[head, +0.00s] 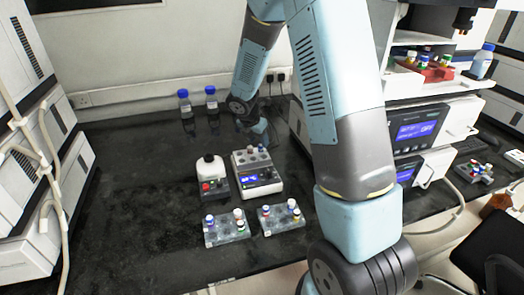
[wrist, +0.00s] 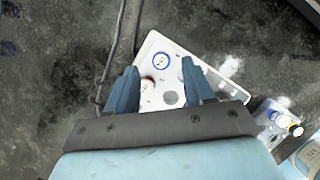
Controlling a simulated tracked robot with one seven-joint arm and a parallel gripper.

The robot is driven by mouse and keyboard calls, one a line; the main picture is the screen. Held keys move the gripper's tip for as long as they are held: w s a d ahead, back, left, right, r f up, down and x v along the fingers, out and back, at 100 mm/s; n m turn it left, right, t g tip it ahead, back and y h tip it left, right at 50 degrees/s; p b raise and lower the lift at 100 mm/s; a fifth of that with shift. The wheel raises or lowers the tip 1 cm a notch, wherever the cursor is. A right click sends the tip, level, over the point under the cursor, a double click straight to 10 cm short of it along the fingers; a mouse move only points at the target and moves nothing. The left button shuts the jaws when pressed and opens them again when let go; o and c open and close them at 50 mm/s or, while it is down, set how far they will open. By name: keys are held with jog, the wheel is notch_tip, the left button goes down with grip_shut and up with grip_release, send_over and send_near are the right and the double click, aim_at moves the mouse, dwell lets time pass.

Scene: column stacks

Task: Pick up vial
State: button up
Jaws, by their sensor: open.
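My gripper (wrist: 160,70) is open, its two blue fingers apart above a white block with round wells (wrist: 190,88). A vial with a blue-ringed white cap (wrist: 163,60) sits in the block, between and just beyond the fingertips in the picture. A second vial with a white and reddish-brown top (wrist: 147,83) is close to the left finger. Nothing is visibly held. In the head view, my gripper (head: 257,127) is small and dark, just behind the grey-topped instrument (head: 258,178). Its finger gap is hard to see there.
Two clear racks (head: 227,230) (head: 283,218) with several capped vials stand in front. A second instrument (head: 213,186) with a white bottle is at left. Blue-capped bottles (head: 184,103) (head: 211,98) stand behind. A cable (wrist: 112,50) runs beside the block. The bench's left part is clear.

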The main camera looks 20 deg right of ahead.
aim_at(261, 150)
jog(key=shift+x, duration=1.5)
jog(key=shift+c, duration=0.4)
jog(key=shift+r, duration=0.1)
grip_shut()
